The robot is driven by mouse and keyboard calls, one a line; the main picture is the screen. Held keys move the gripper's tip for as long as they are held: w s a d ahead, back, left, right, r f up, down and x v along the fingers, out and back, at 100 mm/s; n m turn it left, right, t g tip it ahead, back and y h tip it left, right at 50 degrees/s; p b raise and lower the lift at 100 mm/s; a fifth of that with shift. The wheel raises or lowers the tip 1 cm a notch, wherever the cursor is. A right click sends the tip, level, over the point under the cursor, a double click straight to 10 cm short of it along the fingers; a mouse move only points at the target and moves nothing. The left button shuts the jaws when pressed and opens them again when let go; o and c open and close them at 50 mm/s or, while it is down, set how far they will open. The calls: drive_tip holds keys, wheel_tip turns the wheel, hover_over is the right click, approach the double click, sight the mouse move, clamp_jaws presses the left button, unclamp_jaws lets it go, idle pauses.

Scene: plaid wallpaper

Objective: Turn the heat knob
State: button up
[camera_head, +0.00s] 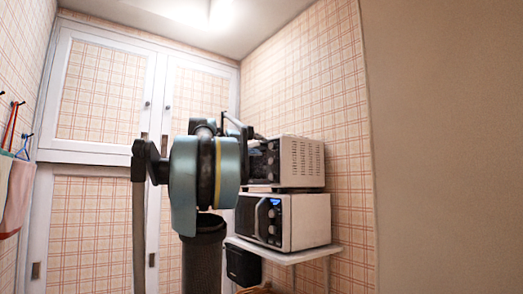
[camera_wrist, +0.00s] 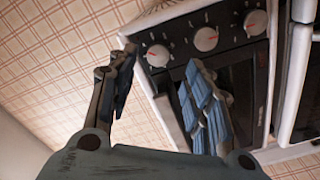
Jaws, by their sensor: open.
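A white oven (camera_head: 302,160) with a dark front stands on top of another appliance; my arm partly covers its front in the head view. In the wrist view its dark panel carries a row of three pale round knobs with red marks: a left knob (camera_wrist: 158,55), a middle knob (camera_wrist: 206,39) and a right knob (camera_wrist: 255,22). Labels are too small to read, so I cannot tell which is the heat knob. My gripper (camera_wrist: 161,58) is open, with its two fingers apart and nothing held. The left knob shows between the fingertips; contact is not clear.
A white microwave (camera_head: 308,222) sits below the oven on a wall shelf (camera_head: 318,252). A black box (camera_head: 243,266) is under the shelf. White-framed cupboard doors (camera_head: 100,95) stand behind, and cloths (camera_head: 18,190) hang on hooks at the left.

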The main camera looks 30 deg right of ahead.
drive_tip(key=a, duration=0.6)
drive_tip(key=shift+s+a, duration=0.2)
drive_tip(key=shift+f, duration=0.1)
drive_tip(key=s+a+f+n+y, duration=0.1)
drive_tip(key=s+a+f+y, duration=0.4)
drive_tip(key=f, duration=1.2)
drive_tip(key=s+a+f+n+t+y, duration=0.15)
drive_tip(key=s+a+f+y, duration=0.45)
drive_tip(key=f, duration=1.2)
drive_tip(key=s+a+f+n+g+y, duration=0.15)
drive_tip(key=s+a+f, duration=0.35)
drive_tip(key=f, duration=1.2)
drive_tip(key=s+a+f+n+y, duration=0.1)
drive_tip(key=s+a+f+y, duration=0.1)
drive_tip(key=a+f, duration=0.4)
drive_tip(key=s+a+f+n+t+y, duration=0.1)
drive_tip(key=s+a+f+y, duration=0.2)
drive_tip(key=a+f, duration=0.3)
wheel_tip(320, 180, down, 5)
drive_tip(key=shift+s+a+f, duration=0.1)
drive_tip(key=shift+s+a, duration=0.15)
drive_tip(key=shift+s, duration=0.55)
drive_tip(key=shift+y, duration=0.25)
drive_tip(key=shift+w+f, duration=0.15)
drive_tip(key=shift+w, duration=0.3)
